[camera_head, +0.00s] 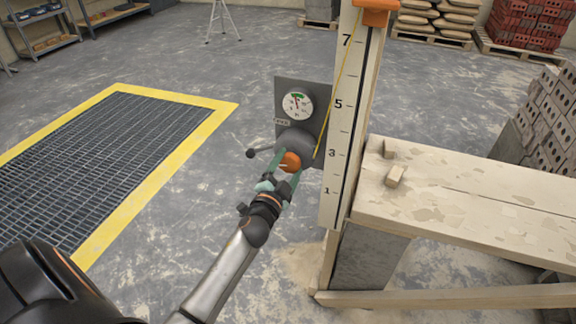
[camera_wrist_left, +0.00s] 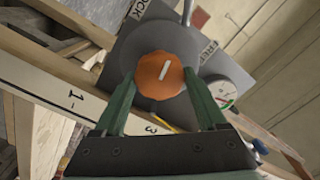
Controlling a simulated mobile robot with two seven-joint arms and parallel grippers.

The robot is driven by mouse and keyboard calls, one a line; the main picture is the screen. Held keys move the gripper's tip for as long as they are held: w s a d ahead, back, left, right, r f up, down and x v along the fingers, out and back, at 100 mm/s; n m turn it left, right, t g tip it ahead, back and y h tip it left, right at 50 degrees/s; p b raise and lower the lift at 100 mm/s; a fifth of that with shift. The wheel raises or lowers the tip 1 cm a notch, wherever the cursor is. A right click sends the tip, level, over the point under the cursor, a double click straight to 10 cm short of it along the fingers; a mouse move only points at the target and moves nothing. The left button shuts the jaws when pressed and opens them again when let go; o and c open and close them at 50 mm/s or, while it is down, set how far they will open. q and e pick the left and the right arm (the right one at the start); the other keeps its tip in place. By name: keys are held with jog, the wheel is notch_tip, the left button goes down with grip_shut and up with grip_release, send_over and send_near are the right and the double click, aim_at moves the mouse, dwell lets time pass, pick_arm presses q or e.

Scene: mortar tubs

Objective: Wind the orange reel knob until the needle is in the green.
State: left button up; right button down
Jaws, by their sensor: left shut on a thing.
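The orange reel knob (camera_head: 291,161) sits on the front of a dark grey reel on a plate fixed beside the scale post. My left gripper (camera_head: 287,165) is shut on the knob, its green fingers on either side. In the left wrist view the knob (camera_wrist_left: 160,82) shows a white line, tilted to the right at its top. The round white gauge (camera_head: 297,104) is above the reel, with a green band along its top. Its needle is too small to read surely. The gauge (camera_wrist_left: 222,92) also shows in the left wrist view, seen at a slant. My right gripper is not in view.
A lever with a black ball (camera_head: 251,153) sticks out left of the reel. A yellow line (camera_head: 337,82) runs from the reel up the numbered post (camera_head: 343,130). A plank bench (camera_head: 450,190) stands right. Open floor and a yellow-edged grate (camera_head: 170,97) lie left.

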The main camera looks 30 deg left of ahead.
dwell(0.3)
pick_arm(q)
jog(key=shift+r, duration=0.1)
jog(key=o, duration=1.3)
